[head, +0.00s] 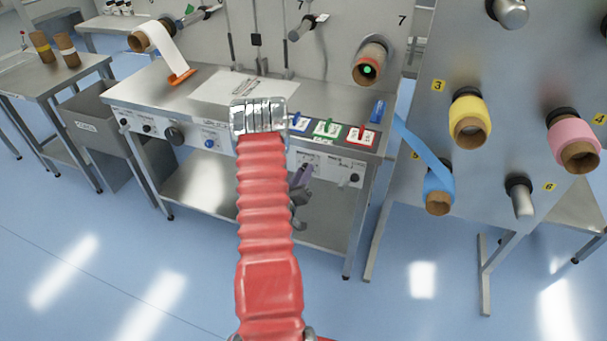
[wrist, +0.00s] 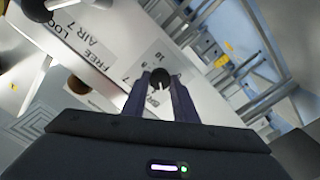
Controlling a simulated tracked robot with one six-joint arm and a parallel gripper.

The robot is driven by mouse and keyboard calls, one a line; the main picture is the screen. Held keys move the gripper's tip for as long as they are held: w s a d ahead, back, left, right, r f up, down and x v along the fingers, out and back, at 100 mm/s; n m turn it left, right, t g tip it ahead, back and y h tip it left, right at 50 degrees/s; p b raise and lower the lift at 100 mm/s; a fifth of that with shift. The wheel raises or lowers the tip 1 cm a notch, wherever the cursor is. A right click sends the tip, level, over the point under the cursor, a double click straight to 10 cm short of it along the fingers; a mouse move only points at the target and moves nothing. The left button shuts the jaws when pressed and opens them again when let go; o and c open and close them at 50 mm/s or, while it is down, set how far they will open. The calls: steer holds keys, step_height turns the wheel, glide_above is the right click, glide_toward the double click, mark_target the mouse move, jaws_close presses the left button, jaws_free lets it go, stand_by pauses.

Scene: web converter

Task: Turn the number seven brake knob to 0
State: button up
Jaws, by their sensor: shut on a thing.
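The small dark brake knob (wrist: 160,76) is between the two fingertips of my gripper (wrist: 161,84) in the wrist view. My gripper is shut on it, one finger on each side. A partly covered label beside it starts with "BR" and has a 7, with a "10" printed on the far side. I cannot read clearly where the knob points. In the head view my gripper (head: 303,176) is at the front panel of the bench (head: 330,171), partly behind my red arm, and the knob is hidden there.
Another dark knob (head: 355,178) is right on the panel. A roll stand (head: 500,50) with coloured rolls stands at right. Open blue floor lies in front.

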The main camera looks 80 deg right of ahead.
steer(key=shift+w+f+n, duration=0.1)
steer(key=shift+f+n, duration=0.05)
steer(key=shift+n, duration=4.05)
steer(key=shift+w+f+n, duration=0.1)
steer(key=shift+n, duration=4.1)
steer(key=shift+a, duration=0.1)
steer(key=o, duration=1)
steer(key=shift+s+r, duration=0.1)
steer(key=shift+r, duration=0.05)
steer(key=shift+o, duration=0.2)
steer(key=w+a, duration=0.1)
steer(key=a, duration=1.2)
steer(key=shift+w+a, duration=0.15)
steer(key=shift+a, duration=0.15)
